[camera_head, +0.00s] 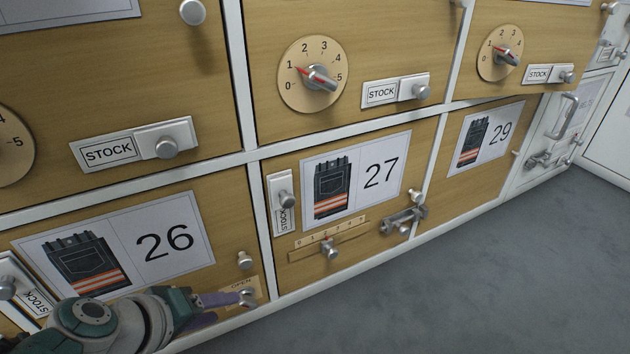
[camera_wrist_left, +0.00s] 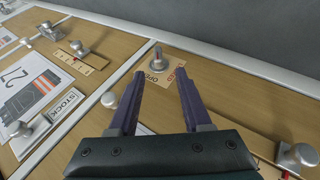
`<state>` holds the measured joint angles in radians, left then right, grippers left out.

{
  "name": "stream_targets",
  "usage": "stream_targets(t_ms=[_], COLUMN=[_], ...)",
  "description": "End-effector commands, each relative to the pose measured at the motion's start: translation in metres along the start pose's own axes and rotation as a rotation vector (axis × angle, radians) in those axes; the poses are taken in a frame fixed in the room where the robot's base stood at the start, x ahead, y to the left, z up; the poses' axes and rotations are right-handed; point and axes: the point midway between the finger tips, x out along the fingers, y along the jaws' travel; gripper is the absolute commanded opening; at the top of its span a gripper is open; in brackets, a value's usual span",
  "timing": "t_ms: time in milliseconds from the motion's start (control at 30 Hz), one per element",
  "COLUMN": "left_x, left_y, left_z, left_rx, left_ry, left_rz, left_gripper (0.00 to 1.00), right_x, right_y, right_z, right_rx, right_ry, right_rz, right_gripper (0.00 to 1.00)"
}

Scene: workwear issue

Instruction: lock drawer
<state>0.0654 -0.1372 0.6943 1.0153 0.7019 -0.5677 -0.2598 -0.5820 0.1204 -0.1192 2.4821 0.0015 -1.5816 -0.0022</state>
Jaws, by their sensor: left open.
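Drawer 26 (camera_head: 232,225) is at the lower left of the head view, its front flush with the frame. At its lower right corner is a small plate marked OPEN (camera_head: 240,283) with a metal knob (camera_head: 247,298). The left wrist view shows this knob (camera_wrist_left: 157,57) upright on its plate (camera_wrist_left: 151,76), which also bears red lettering that I cannot read fully. My left gripper (camera_head: 238,301) is open; in the wrist view its purple fingers (camera_wrist_left: 160,80) point at the knob, which appears between and just beyond the tips. Contact cannot be told. My right gripper is not in view.
Drawer 27 (camera_head: 285,247), with a slider knob (camera_head: 330,249) and a metal latch (camera_head: 404,218), is to the right. A round knob (camera_head: 244,260) sits just above the plate. Dial drawers are above. Grey floor (camera_head: 450,290) is free at the lower right.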

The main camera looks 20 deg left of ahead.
Motion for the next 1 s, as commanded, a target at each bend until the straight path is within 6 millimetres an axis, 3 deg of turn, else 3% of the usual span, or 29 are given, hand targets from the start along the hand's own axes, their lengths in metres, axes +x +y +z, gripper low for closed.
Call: stream_targets(t_ms=[33,100,400,800,1000], left_x=[0.018,0.031,0.067,0.070,0.070], left_y=[-0.004,-0.004,-0.003,0.000,-0.001], left_z=[0.003,0.003,0.001,0.000,0.000], left_rx=[0.000,0.000,0.002,0.002,0.003], left_ry=[0.001,0.000,0.000,-0.001,-0.001], left_rz=[0.002,0.002,0.000,-0.001,-0.001], left_gripper=[0.49,0.49,0.49,0.48,0.25], right_x=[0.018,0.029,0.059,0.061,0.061], right_y=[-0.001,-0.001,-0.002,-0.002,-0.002], right_z=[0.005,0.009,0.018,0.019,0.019], right_rx=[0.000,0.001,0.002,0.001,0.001], right_ry=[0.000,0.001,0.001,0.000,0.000], right_rz=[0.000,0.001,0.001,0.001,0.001], right_gripper=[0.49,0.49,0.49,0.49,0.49])
